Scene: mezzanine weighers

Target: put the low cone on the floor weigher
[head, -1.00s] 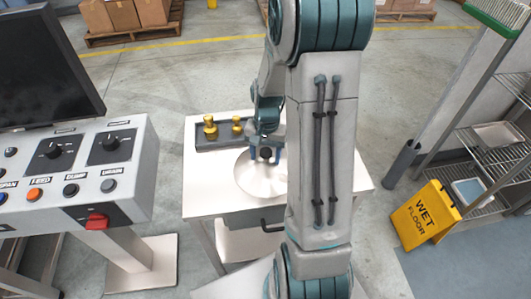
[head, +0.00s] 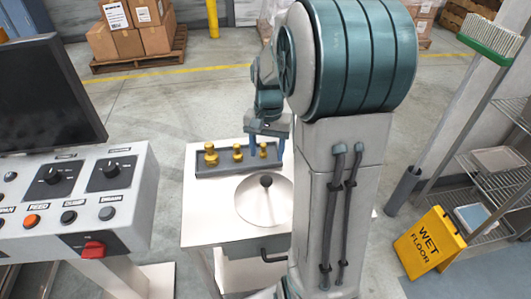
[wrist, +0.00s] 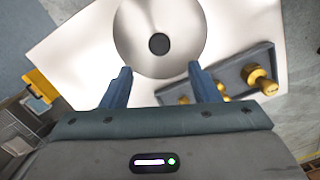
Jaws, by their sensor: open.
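The low cone (head: 253,208) is a wide, shallow grey cone with a dark knob on top. It rests on the pale table top (head: 205,229). The wrist view shows the cone (wrist: 132,25) from above, with its far edge cut off. My gripper (head: 267,149) is open and empty, behind the cone near the weights tray in the head view. In the wrist view my gripper's fingers (wrist: 160,71) stand apart, with the knob beyond them and nothing between them. I cannot tell which surface is the floor weigher.
A dark tray (head: 208,170) with brass weights (head: 211,154) lies along the table's back edge. A control console (head: 85,205) with a screen stands at left. A yellow wet-floor sign (head: 428,240) and wire shelves (head: 490,165) stand at right. Open floor lies behind the table.

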